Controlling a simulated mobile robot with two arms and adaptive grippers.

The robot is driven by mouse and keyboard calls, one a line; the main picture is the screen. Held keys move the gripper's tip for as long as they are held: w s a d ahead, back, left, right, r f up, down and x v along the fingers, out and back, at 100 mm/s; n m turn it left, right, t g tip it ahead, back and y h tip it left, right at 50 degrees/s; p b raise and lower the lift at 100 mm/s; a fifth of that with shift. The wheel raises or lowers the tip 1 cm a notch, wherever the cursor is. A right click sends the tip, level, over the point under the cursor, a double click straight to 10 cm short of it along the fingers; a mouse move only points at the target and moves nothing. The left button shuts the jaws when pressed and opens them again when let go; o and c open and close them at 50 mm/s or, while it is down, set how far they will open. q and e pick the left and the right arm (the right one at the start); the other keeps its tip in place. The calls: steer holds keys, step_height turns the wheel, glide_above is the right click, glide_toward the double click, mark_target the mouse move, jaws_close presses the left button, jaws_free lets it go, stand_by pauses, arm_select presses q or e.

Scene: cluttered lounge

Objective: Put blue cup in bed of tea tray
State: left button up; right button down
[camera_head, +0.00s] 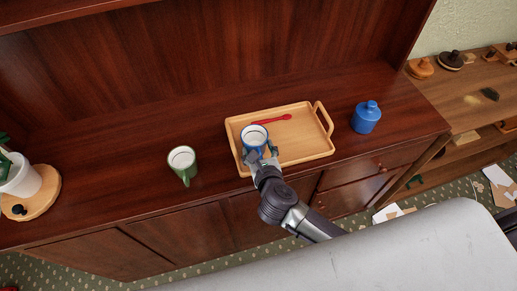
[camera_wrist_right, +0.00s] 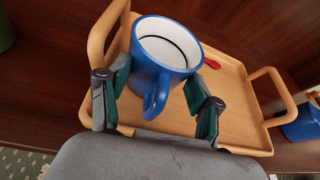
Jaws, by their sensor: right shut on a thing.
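The blue cup (camera_head: 249,143) with a white inside is over the left part of the wooden tea tray (camera_head: 306,143) in the head view. The cup also shows in the right wrist view (camera_wrist_right: 150,65), upright or nearly so, its handle towards my gripper. My right gripper (camera_head: 262,153) is shut on the cup, with a finger on each side of the handle in the wrist view (camera_wrist_right: 157,88). The tray (camera_wrist_right: 232,105) lies under the cup; whether the cup's base touches it is hidden. My left gripper is not in view.
A red spoon (camera_head: 272,119) lies in the tray. A green cup (camera_head: 182,162) stands left of the tray and a blue lidded jar (camera_head: 366,117) right of it on the dark wooden cabinet (camera_head: 110,185). A white pot (camera_head: 20,178) stands on a round board at far left.

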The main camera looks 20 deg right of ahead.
steer(key=shift+f, duration=0.15)
steer(key=shift+c, duration=1.1)
jaws_free()
steer(key=shift+r, duration=0.25)
steer(key=b+v, duration=0.1)
steer(key=v, duration=1.1)
steer(key=shift+b, duration=0.4)
